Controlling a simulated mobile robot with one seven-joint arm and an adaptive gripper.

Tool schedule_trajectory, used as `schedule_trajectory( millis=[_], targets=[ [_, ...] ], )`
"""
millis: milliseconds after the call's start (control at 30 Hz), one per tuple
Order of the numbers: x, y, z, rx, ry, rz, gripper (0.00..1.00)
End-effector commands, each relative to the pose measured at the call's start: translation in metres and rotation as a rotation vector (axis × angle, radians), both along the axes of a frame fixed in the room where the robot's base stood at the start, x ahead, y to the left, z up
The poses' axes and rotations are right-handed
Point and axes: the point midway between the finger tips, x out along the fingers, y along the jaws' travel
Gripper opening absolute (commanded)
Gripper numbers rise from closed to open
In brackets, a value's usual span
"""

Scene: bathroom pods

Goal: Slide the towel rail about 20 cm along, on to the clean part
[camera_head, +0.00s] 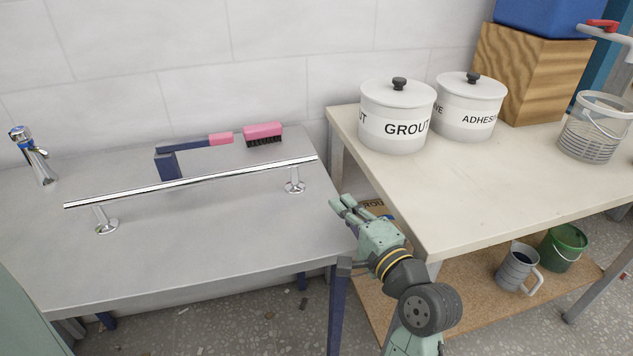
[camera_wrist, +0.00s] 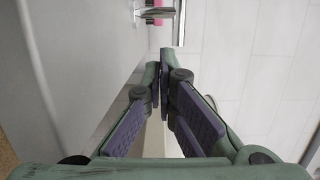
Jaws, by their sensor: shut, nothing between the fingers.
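The towel rail (camera_head: 190,181) is a straight chrome bar on two round-footed posts, standing on the grey metal table in the head view. It runs from the left of the table to near its right edge. My gripper (camera_head: 342,204) is shut and empty, just off the table's right edge, to the right of and nearer than the rail's right post (camera_head: 294,182). It is apart from the rail. In the wrist view my gripper (camera_wrist: 163,62) shows its fingertips together, with the rail's end (camera_wrist: 179,22) beyond them. No clear boundary of a clean part can be made out.
Behind the rail lie a pink-handled brush (camera_head: 263,134) and a blue tool with a pink end (camera_head: 220,139). A chrome tap (camera_head: 36,158) stands at the left.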

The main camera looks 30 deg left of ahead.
Motion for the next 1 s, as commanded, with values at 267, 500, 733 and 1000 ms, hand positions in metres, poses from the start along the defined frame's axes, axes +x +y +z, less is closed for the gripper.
schedule_trajectory(
  millis=[267,500,733,1000],
  targets=[
    [0.029,0.056,0.006,0.001,-0.003,0.004,0.0],
    [0.049,0.09,0.004,0.0,-0.002,0.001,0.0],
    [0.057,0.103,0.003,0.001,-0.003,0.0,0.0],
    [0.057,0.104,0.003,0.0,-0.004,-0.001,0.0]
  ],
)
